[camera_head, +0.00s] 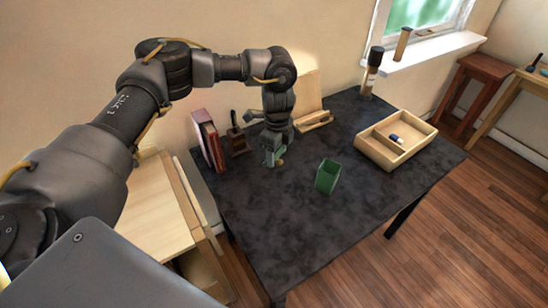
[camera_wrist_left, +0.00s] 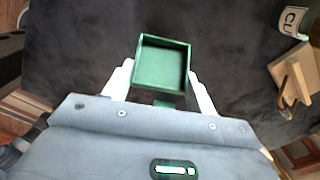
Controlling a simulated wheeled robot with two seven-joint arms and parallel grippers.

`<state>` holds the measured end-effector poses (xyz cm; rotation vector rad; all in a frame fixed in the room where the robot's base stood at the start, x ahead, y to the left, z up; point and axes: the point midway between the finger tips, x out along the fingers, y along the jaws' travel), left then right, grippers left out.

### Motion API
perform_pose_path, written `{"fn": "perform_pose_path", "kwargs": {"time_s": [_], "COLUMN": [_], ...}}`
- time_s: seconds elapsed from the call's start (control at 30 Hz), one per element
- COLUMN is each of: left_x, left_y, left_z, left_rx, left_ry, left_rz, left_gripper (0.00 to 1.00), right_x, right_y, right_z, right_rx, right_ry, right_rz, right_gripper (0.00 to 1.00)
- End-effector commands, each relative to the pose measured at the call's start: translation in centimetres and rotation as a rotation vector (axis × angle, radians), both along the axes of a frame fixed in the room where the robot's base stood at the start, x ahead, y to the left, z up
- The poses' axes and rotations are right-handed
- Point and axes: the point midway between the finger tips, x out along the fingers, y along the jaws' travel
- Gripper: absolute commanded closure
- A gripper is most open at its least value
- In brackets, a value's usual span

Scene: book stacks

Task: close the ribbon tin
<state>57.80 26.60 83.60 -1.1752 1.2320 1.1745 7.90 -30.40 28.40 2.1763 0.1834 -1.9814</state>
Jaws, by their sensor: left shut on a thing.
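The ribbon tin (camera_head: 327,176) is a small green square box, upright on the dark table, its top open. My left gripper (camera_head: 274,158), to its left in the head view, is above the table, apart from the tin, and shut on a small green piece that looks like the lid. In the left wrist view a green square with raised walls (camera_wrist_left: 160,65) shows between the fingers (camera_wrist_left: 163,80); I cannot tell whether it is lid or tin. My right gripper is not in view.
A wooden tray (camera_head: 365,148) holding a small blue-and-white item lies right of the tin. Books (camera_head: 208,140), a dark stand (camera_head: 237,137) and a wooden holder (camera_head: 315,122) are at the back. A dark-topped cylinder (camera_head: 371,72) stands at the far corner. The table's front is clear.

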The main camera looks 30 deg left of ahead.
Motion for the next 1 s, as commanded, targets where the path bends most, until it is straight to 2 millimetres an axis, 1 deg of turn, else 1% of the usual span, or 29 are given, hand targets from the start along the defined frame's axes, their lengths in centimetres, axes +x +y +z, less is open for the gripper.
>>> {"fn": "perform_pose_path", "kwargs": {"time_s": [0.03,0.13,0.3,0.5,0.7,1.0], "left_x": [-0.6,-1.7,-4.2,-6.3,-7.4,-7.7], "left_y": [-0.8,-2.0,-4.8,-7.1,-8.3,-8.6], "left_z": [1.1,3.3,4.8,6.1,6.9,7.0], "left_rx": [-0.002,0.0,0.001,0.001,0.001,0.0], "left_ry": [-0.004,-0.004,-0.002,-0.001,-0.001,0.0], "left_rz": [-0.006,-0.007,-0.009,-0.004,-0.002,0.001], "left_gripper": [0.68,0.68,0.68,0.68,0.68,0.68], "right_x": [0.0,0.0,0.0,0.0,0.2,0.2], "right_y": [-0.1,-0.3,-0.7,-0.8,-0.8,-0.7], "right_z": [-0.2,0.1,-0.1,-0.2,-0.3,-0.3], "right_rx": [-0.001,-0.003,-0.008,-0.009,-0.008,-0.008], "right_ry": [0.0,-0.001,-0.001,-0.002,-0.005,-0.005], "right_rz": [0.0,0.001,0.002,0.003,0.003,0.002], "right_gripper": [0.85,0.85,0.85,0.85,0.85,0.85]}}
